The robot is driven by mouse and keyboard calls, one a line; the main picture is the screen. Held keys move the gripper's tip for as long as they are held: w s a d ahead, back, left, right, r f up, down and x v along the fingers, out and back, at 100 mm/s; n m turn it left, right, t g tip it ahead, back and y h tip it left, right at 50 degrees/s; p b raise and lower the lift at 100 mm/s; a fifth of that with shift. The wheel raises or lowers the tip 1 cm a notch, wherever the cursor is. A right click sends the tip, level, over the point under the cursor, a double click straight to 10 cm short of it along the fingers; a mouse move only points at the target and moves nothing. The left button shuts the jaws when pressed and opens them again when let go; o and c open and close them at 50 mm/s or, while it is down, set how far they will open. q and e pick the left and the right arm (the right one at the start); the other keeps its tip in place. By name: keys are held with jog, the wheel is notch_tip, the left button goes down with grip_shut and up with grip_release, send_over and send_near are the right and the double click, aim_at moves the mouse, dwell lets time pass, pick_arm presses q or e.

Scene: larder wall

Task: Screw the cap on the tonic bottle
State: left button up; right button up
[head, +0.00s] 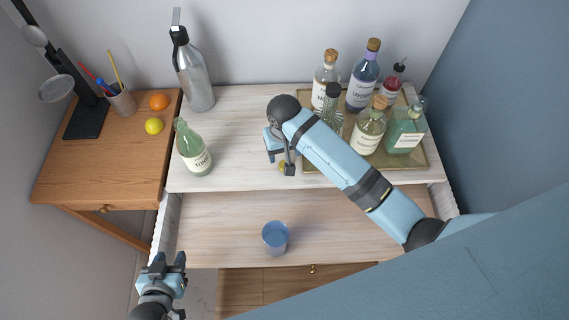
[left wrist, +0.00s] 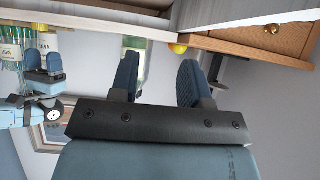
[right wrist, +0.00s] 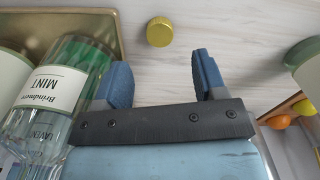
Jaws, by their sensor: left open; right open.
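The green tonic bottle (head: 193,152) stands upright at the left of the white shelf, its neck top showing no gold cap. Part of a green bottle (left wrist: 140,46) shows behind a finger in the left wrist view. The gold cap (head: 283,166) lies on the shelf beside my right gripper (head: 281,158), partly hidden by it. In the right wrist view the cap (right wrist: 160,31) lies beyond and between the open, empty fingers (right wrist: 160,72). My left gripper (head: 169,261) is open and empty, low in front of the shelf, well away from the bottle.
A brass tray (head: 418,163) of several bottles stands right of my right gripper. A blue cup (head: 275,238) stands on the lower surface. A silver siphon (head: 193,75) stands behind the tonic bottle. A lemon (head: 154,126) and an orange (head: 159,101) lie on the wooden side table (head: 120,165).

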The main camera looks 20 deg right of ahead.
jog(key=shift+f, duration=0.6)
jog(key=shift+s+f+p, duration=0.1)
jog(key=shift+f+p, duration=0.5)
jog(key=shift+f, duration=2)
jog(key=c, duration=1)
